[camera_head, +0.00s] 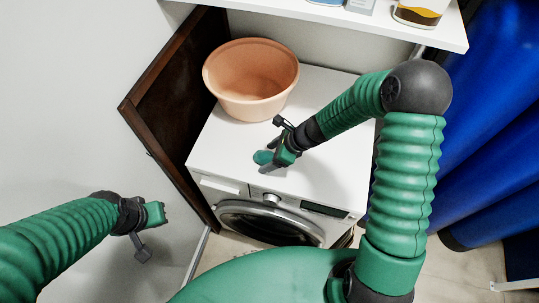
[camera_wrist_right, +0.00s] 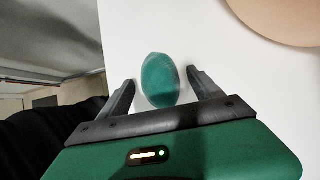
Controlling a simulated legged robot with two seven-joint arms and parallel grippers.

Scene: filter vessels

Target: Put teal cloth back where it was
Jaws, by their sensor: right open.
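The teal cloth (camera_head: 263,157) is a small, rounded teal bundle on the white top of the washing machine (camera_head: 330,110), in front of the orange basin. In the right wrist view the cloth (camera_wrist_right: 160,80) lies between the two dark fingers of my right gripper (camera_wrist_right: 160,85), with a gap on each side. My right gripper (camera_head: 273,155) is open and low over the machine top. My left gripper (camera_head: 152,214) is away to the left, beside the machine, with no object visible in it; its jaw opening is not clear.
The orange basin (camera_head: 250,75) stands at the back left of the machine top. A white shelf (camera_head: 330,20) with several containers hangs above. A dark brown wooden frame (camera_head: 165,90) is at the left, and tall blue vessels (camera_head: 500,130) stand at the right. The machine top's right side is mostly clear.

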